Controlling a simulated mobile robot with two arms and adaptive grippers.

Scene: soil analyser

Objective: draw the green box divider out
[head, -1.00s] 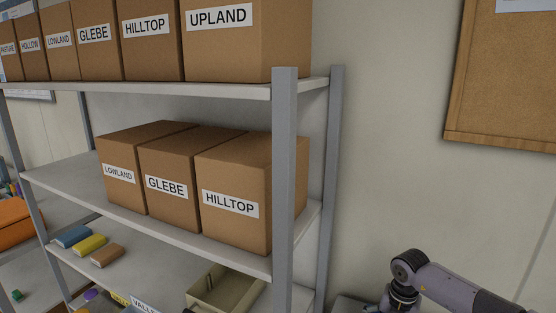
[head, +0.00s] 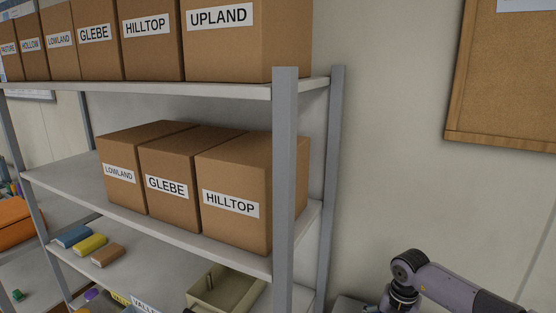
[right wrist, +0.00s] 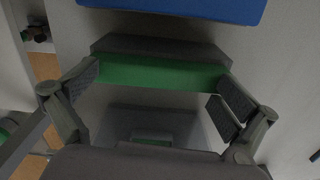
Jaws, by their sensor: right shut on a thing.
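My right gripper (right wrist: 158,82) shows in the right wrist view, its two fingers on either side of a green bar, which looks like the green box divider (right wrist: 160,71). It is shut on this bar, which spans the gap between the fingers. A dark grey piece lies along the bar's far edge. In the head view only part of my right arm shows at the lower right; the gripper and the divider are not seen there. My left gripper is in neither view.
A blue thing (right wrist: 175,9) lies just beyond the bar. In the head view a grey shelf post (head: 284,180) stands before brown boxes (head: 232,195). An open beige box (head: 228,293) and coloured blocks (head: 90,244) lie on a lower shelf. A cork board (head: 510,80) hangs at right.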

